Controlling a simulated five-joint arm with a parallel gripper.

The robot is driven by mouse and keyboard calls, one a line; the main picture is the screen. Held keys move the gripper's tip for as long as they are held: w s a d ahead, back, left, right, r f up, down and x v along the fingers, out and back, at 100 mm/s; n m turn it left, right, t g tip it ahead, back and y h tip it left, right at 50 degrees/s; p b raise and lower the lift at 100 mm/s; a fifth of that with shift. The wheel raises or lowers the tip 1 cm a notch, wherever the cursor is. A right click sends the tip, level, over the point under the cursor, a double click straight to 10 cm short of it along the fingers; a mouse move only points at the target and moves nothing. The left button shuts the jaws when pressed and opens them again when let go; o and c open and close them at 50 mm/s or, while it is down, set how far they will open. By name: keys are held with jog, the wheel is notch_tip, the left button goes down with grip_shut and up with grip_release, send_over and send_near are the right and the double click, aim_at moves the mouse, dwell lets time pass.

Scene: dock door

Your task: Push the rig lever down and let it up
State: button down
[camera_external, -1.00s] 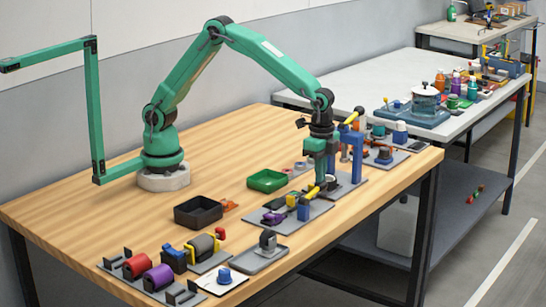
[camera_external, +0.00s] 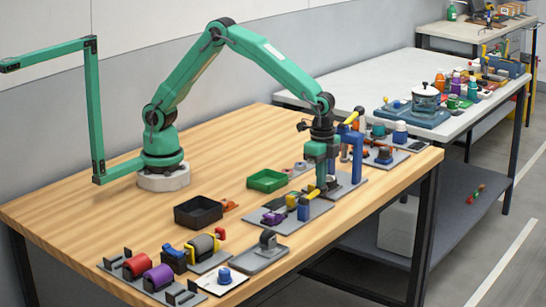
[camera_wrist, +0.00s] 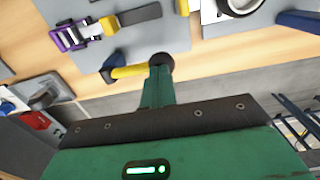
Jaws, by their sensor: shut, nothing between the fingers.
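A yellow lever (camera_external: 311,195) sits on a blue post (camera_external: 303,211) at the right end of a grey plate (camera_external: 275,222). In the wrist view the lever (camera_wrist: 131,71) runs from the blue post to a dark round knob (camera_wrist: 164,61). My gripper (camera_external: 322,192) is shut and empty, pointing down at the lever's knob end. In the wrist view the shut fingers (camera_wrist: 158,75) overlap the knob's near edge. I cannot tell whether they touch it. The lever looks near level in the external view, with its knob end partly hidden by my fingers.
A purple clamp (camera_external: 272,218) and a yellow block (camera_external: 291,202) share the plate. A green tray (camera_external: 267,181) and black tray (camera_external: 198,213) lie left; bare wood is free near my base.

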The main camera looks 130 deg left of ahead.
jog(key=shift+f, duration=1.35)
dwell(1.6)
jog(key=shift+a+r, duration=0.1)
dwell(0.5)
jog(key=shift+r, duration=4.95)
jog(key=s+d+r+t, duration=0.3)
jog(key=s+d+r, duration=0.5)
jog(key=s+r, duration=0.4)
jog(key=s+d+f+t, duration=0.1)
jog(key=s+d, duration=0.1)
jog(key=s, duration=0.5)
jog(key=s+d+f+t, duration=0.1)
jog(key=s+d+f, duration=0.1)
jog(key=s, duration=0.6)
jog(key=shift+d+t, duration=0.3)
